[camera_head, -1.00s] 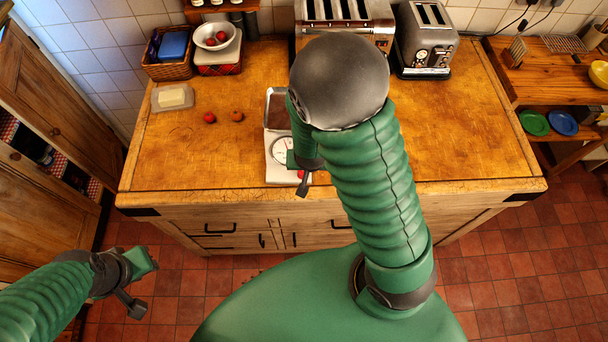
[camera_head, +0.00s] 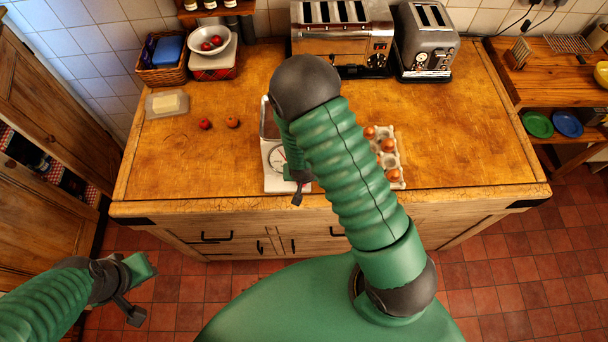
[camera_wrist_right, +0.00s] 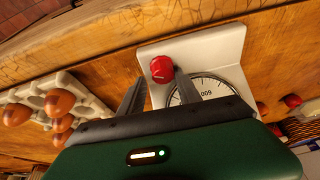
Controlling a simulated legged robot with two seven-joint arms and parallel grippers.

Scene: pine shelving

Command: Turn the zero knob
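The white kitchen scale (camera_head: 273,184) stands near the front edge of the wooden counter, its round dial (camera_head: 277,160) partly behind my right arm. In the right wrist view, the red zero knob (camera_wrist_right: 161,69) sits on the scale's white body (camera_wrist_right: 222,47) beside the dial (camera_wrist_right: 205,88). My right gripper (camera_wrist_right: 159,77) is open, with the knob between or just beyond its fingertips; I cannot tell whether either finger touches it. In the head view the knob is hidden by the right gripper (camera_head: 299,190). My left gripper (camera_head: 143,288) is open and empty, low at the left, away from the counter.
An egg tray (camera_head: 394,160) with several brown eggs lies right of my right arm. A butter dish (camera_head: 167,104), a tomato (camera_head: 205,124) and another round fruit (camera_head: 232,122) lie left of the scale. Toasters (camera_head: 342,45) stand at the back. The counter's right side is clear.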

